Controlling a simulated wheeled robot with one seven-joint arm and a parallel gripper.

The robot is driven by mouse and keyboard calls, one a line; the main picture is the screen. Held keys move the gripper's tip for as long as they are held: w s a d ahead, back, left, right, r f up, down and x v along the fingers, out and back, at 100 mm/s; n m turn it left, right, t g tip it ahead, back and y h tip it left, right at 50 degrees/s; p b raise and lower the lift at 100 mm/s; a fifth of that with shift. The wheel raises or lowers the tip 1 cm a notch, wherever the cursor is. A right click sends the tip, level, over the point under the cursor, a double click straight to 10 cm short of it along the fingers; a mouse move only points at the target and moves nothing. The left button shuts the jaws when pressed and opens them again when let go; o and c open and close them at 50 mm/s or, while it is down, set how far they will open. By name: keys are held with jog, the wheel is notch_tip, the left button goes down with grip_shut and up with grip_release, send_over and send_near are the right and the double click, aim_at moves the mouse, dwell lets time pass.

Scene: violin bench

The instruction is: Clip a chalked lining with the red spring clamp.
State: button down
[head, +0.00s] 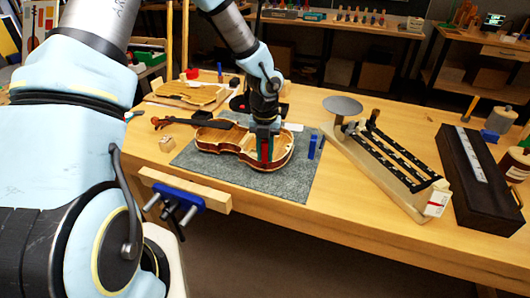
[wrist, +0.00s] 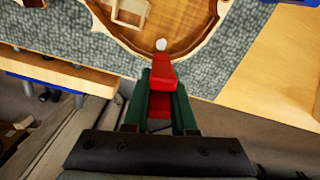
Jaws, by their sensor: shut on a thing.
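The open violin body (head: 217,142) lies on a grey mat (head: 294,182) on the bench. My gripper (head: 265,136) is over its right end, pointing down. In the wrist view, the green fingers of my gripper (wrist: 163,88) are shut on the red spring clamp (wrist: 162,72). The clamp's far end reaches the near rim of the violin body (wrist: 186,60). A small whitish spot (wrist: 161,44) shows at that end; I cannot tell whether it is chalk or a clamp tip. I cannot tell whether the jaws touch the lining.
A blue clamp-like item (head: 312,147) stands just right of the violin. A blue vise (head: 180,195) is at the front edge. A small wooden block (head: 166,145) sits left.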

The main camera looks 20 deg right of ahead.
aim_at(265, 155)
jog(key=shift+f+b, duration=0.8)
jog(key=shift+f, duration=0.85)
jog(key=c, duration=0.7)
grip_release()
jog(key=shift+o, duration=0.2)
notch_tip(265, 155, up, 11)
jog(key=shift+f+b, duration=0.1)
jog(key=shift+b, duration=0.45)
